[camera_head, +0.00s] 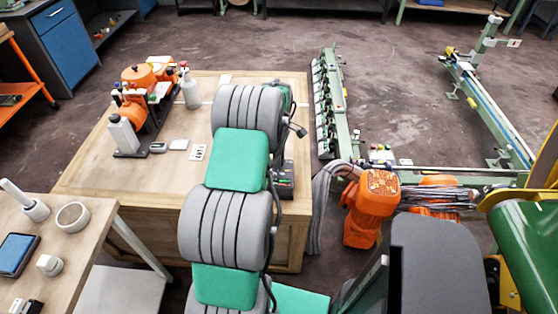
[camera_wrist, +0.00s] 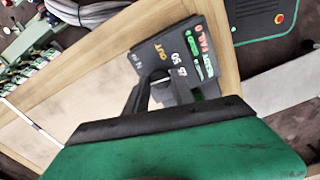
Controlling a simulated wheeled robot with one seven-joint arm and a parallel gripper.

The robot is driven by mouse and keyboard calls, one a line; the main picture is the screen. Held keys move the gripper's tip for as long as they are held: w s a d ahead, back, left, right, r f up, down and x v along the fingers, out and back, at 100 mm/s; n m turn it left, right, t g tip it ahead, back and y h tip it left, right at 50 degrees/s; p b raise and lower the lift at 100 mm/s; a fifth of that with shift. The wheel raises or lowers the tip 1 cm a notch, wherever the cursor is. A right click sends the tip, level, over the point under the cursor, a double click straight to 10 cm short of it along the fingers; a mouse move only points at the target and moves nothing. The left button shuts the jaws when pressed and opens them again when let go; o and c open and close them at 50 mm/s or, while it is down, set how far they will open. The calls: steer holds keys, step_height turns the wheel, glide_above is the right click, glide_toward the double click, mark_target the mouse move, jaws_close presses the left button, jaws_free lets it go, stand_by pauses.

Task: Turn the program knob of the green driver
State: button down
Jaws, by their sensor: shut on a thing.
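The driver (camera_wrist: 182,45) is a dark box on the wooden table, seen close up and tilted in the wrist view. Its face carries white, yellow, red and green lettering. In the head view the driver (camera_head: 285,180) shows only in part, beside my arm near the table's right edge. My gripper (camera_wrist: 163,92) has its black fingers at the driver's face, closed around the program knob. The knob itself is mostly hidden by the fingers. In the head view my arm hides the gripper.
The wooden table (camera_head: 120,178) also bears orange machines (camera_head: 140,80), a white bottle (camera_head: 190,90) and a printed card (camera_head: 198,152). An orange motor (camera_head: 372,205) with grey cables stands right of the table. A smaller table (camera_head: 85,265) is at the lower left.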

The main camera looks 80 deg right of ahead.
steer(key=m+b, duration=0.2)
steer(key=m, duration=0.3)
steer(key=shift+m, duration=0.3)
steer(key=m+b, duration=0.1)
steer(key=m, duration=0.3)
steer(key=shift+m, duration=0.4)
steer(key=c, duration=1.1)
jaws_free()
steer(key=shift+o, duration=0.2)
step_height(320, 180, up, 8)
steer(key=shift+f+b, duration=0.1)
steer(key=shift+b, duration=0.25)
